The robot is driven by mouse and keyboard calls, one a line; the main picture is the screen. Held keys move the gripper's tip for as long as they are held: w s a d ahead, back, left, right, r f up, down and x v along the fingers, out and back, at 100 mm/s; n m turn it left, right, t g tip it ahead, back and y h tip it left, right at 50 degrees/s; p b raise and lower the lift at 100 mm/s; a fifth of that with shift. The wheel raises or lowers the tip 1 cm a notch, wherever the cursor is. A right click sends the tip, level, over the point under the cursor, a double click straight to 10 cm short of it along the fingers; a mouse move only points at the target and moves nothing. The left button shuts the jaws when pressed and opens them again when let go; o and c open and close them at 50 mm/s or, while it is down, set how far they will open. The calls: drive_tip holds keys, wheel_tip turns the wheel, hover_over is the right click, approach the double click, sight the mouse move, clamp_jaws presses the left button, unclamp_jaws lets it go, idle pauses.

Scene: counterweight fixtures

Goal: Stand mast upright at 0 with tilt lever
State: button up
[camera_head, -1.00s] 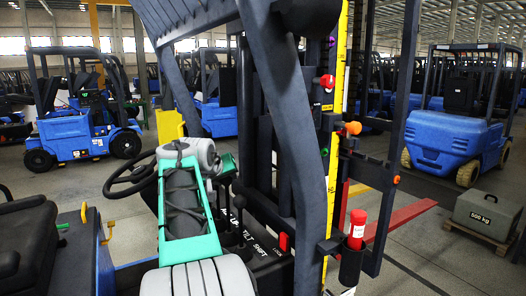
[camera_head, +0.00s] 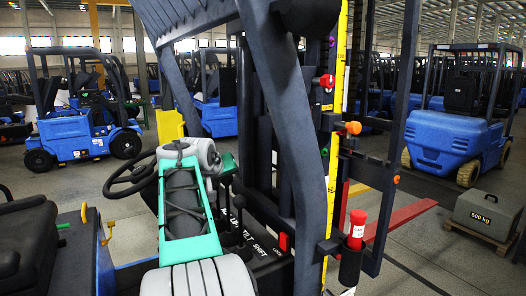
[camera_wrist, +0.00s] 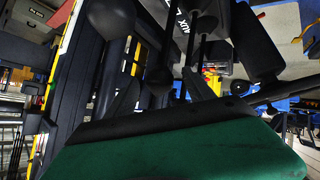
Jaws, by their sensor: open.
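The mast (camera_head: 396,140) is a pair of tall dark uprights on the truck in front of me. It looks near upright, but its exact angle cannot be read. Several black levers with ball knobs (camera_head: 239,201) stand on a panel lettered with TILT and SHIFT (camera_head: 262,240). Which one is the tilt lever is hard to tell. In the wrist view, black knobs (camera_wrist: 240,88) and lever stems show just beyond my gripper's green body (camera_wrist: 190,150). In the head view, my gripper (camera_head: 229,165) is beside the levers, partly hidden behind my arm.
A thick dark frame post (camera_head: 300,130) stands close right of the levers. A yellow scale strip (camera_head: 335,150) runs up beside the mast. A steering wheel (camera_head: 130,176) is to the left.

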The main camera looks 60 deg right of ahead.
drive_tip(key=v, duration=1)
drive_tip(key=shift+p, duration=0.35)
